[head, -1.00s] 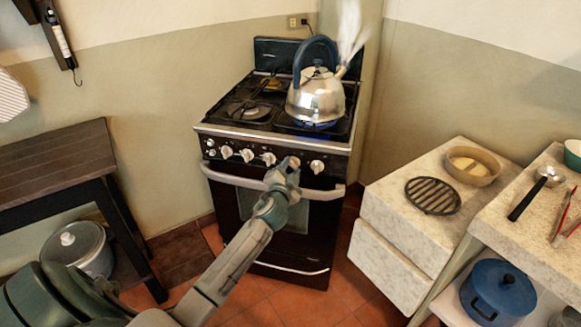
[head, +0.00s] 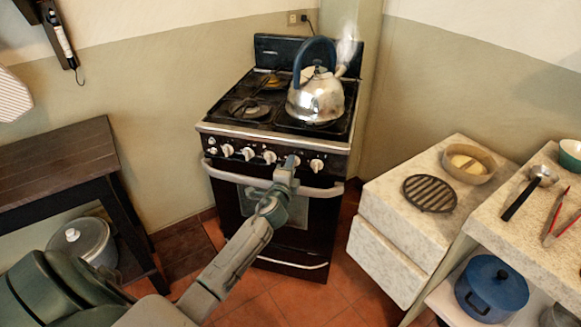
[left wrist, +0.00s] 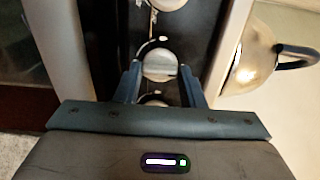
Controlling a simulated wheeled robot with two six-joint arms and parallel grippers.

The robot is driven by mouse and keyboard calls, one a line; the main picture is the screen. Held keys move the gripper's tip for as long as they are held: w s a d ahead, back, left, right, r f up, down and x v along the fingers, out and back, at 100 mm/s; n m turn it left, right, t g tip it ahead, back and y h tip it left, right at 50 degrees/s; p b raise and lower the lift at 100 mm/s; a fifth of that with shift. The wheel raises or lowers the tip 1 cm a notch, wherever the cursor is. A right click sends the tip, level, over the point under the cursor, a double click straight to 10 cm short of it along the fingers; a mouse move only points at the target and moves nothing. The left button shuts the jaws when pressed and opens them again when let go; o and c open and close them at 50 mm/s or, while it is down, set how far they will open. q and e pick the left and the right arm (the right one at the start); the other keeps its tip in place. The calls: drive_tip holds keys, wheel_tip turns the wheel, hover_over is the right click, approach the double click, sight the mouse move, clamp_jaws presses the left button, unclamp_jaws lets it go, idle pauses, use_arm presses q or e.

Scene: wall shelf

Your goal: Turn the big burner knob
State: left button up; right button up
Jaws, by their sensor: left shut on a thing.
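The black stove (head: 265,178) has a row of silver knobs on its front panel. My left gripper (head: 291,163) is at this panel, just left of the rightmost knob (head: 317,165). In the left wrist view my left gripper (left wrist: 160,82) has one finger on each side of a round silver burner knob (left wrist: 160,64) and is shut on it. The knob's grip bar lies across the picture. A steel kettle (head: 314,98) with a blue handle stands on the front right burner, with faint steam at its spout. No flame shows under it. My right gripper is not in view.
The oven handle (head: 225,178) runs just below the knobs, close to my left gripper. A stone counter (head: 390,205) at the right holds a black grate (head: 430,193) and a bowl (head: 467,163). A dark table (head: 55,165) stands at the left. The floor before the stove is clear.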

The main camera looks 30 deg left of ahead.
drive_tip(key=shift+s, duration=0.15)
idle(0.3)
use_arm(q)
drive_tip(key=o, duration=1)
drive_tip(key=b+v, duration=0.1)
drive_tip(key=v, duration=1)
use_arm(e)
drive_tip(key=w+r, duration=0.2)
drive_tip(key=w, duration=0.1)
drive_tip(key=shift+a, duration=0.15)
use_arm(q)
drive_tip(key=shift+w, duration=0.1)
